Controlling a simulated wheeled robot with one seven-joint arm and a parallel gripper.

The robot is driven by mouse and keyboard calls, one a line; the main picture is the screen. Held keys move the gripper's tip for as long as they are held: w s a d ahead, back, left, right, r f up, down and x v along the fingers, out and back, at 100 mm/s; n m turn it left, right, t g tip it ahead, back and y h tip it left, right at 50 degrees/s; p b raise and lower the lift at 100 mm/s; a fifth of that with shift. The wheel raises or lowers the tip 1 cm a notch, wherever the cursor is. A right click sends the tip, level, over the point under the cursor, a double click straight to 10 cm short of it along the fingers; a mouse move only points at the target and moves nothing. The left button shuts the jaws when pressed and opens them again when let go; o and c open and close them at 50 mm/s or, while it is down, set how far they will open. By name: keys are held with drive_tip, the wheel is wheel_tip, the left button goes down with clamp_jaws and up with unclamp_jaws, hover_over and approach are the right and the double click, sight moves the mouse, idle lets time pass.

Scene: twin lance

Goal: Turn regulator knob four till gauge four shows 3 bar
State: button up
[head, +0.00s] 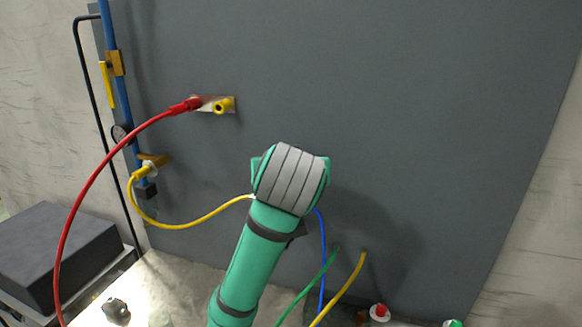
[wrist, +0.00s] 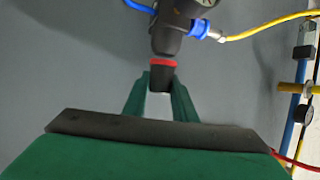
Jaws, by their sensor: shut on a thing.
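The regulator (wrist: 178,30) shows at the top of the wrist view, with a blue fitting (wrist: 198,28) on its right side. Its black knob (wrist: 161,76) with a red ring hangs below the body. My gripper (wrist: 160,88) is shut on the knob, one green finger on each side. A gauge (wrist: 206,3) is cut off at the top edge, and its reading cannot be made out. In the head view my green arm (head: 262,235) hides the regulator, knob and gripper.
A red hose (head: 95,180) runs to a fitting on the grey panel (head: 420,120). A blue pipe with a yellow-handled valve (head: 107,85) stands at left. Yellow, blue and green hoses pass near my arm. A dark box (head: 50,255) is at lower left. The panel's right side is clear.

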drive_tip(key=o, duration=0.8)
drive_tip(key=shift+v, duration=5.35)
